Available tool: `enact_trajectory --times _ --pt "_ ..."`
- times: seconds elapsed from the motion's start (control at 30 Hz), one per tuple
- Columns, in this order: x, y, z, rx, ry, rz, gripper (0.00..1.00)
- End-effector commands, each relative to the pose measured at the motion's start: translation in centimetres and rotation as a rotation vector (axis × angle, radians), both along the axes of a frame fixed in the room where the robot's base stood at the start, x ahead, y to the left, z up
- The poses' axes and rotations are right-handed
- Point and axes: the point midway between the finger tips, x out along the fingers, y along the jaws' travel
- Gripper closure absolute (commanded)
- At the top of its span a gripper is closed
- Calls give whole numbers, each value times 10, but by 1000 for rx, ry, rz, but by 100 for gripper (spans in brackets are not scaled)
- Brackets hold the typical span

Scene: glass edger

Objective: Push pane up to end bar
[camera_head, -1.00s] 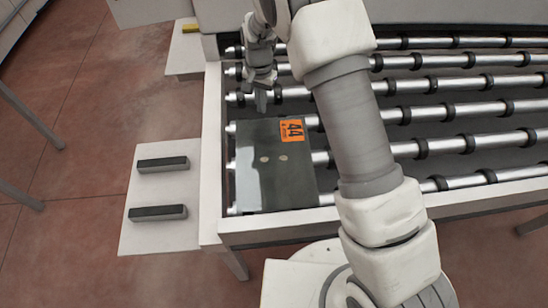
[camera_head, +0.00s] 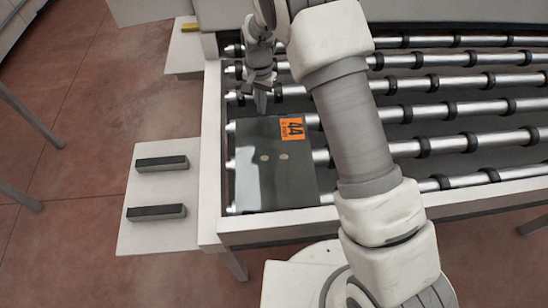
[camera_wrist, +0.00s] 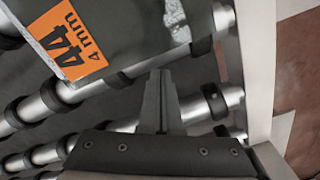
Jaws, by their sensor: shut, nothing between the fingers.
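The pane (camera_head: 265,185) is a dark, glossy sheet with an orange "44 4 mm" label (camera_head: 291,129) at its far right corner. It lies flat on the rollers at the left front corner of the conveyor. The pane (camera_wrist: 130,25) and its label (camera_wrist: 68,42) also show in the wrist view. My gripper (camera_head: 261,108) is shut and empty just beyond the pane's far edge. In the wrist view its fingertips (camera_wrist: 161,74) are close to that edge; I cannot tell whether they touch. The pale left end rail (camera_head: 212,140) runs beside the pane, with a narrow gap between; which bar is the end bar is unclear.
Black-ringed metal rollers (camera_head: 455,143) extend to the right, clear of other panes. A white side shelf (camera_head: 150,237) on the left holds two dark-topped blocks (camera_head: 157,212). A yellow item (camera_head: 190,27) lies on a ledge at the back left. My arm hides part of the rollers.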

Motion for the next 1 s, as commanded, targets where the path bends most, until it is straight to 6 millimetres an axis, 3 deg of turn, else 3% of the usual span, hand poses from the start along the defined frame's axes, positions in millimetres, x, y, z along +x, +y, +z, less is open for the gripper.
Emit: enact_trajectory --times 0.37,1.0 --pt "-2 0 0 0 0 0 100" --pt "-28 -6 0 0 3 0 100"
